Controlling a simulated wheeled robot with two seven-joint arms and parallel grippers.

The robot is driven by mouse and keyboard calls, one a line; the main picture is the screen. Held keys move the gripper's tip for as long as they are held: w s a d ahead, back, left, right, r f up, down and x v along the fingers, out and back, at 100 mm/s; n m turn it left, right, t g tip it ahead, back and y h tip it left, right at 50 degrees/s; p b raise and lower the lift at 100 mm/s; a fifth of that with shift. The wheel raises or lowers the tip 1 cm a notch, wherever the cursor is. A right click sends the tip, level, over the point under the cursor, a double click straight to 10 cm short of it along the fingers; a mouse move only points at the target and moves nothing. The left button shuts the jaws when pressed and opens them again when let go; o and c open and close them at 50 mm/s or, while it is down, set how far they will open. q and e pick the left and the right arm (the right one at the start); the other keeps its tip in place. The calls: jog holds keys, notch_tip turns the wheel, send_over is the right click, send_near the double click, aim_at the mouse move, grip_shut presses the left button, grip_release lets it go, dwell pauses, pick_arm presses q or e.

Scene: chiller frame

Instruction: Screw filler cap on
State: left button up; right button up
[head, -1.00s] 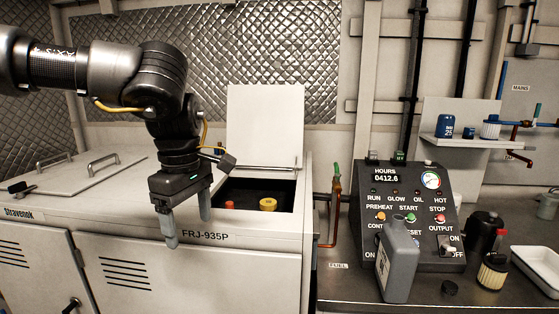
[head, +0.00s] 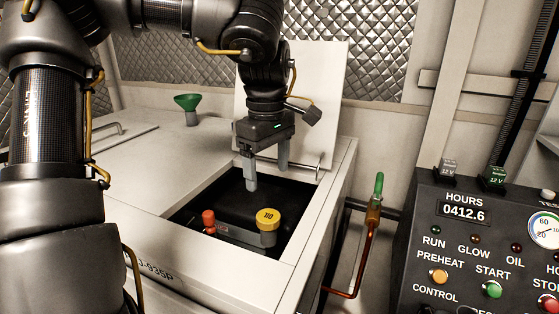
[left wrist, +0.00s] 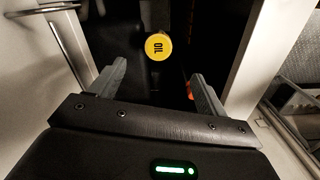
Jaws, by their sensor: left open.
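The yellow filler cap (head: 267,217) sits on a grey filler neck (head: 262,238) inside the open hatch of the white cabinet; I cannot tell how tightly it is seated. In the left wrist view the cap (left wrist: 159,46) shows "OIL" lettering, beyond and between the fingertips. My left gripper (head: 267,180) is open and empty, pointing down over the hatch opening, above and behind the cap and apart from it. In the left wrist view its two fingers (left wrist: 157,82) are spread wide. My right gripper is not in view.
A red-topped part (head: 209,220) stands left of the cap in the hatch. The raised white lid (head: 322,110) stands behind my left gripper. A green funnel (head: 188,104) is on the cabinet top. A green-handled valve (head: 377,190) and the control panel (head: 465,240) are at right.

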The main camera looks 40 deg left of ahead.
pick_arm(q)
jog(key=f, duration=0.2)
send_over(270, 217)
notch_tip(270, 217, down, 5)
jog(key=shift+a+f+b, duration=0.1)
jog(key=shift+f+b, duration=0.05)
jog(key=shift+b, duration=0.2)
notch_tip(270, 217, down, 3)
jog(key=shift+f, duration=0.35)
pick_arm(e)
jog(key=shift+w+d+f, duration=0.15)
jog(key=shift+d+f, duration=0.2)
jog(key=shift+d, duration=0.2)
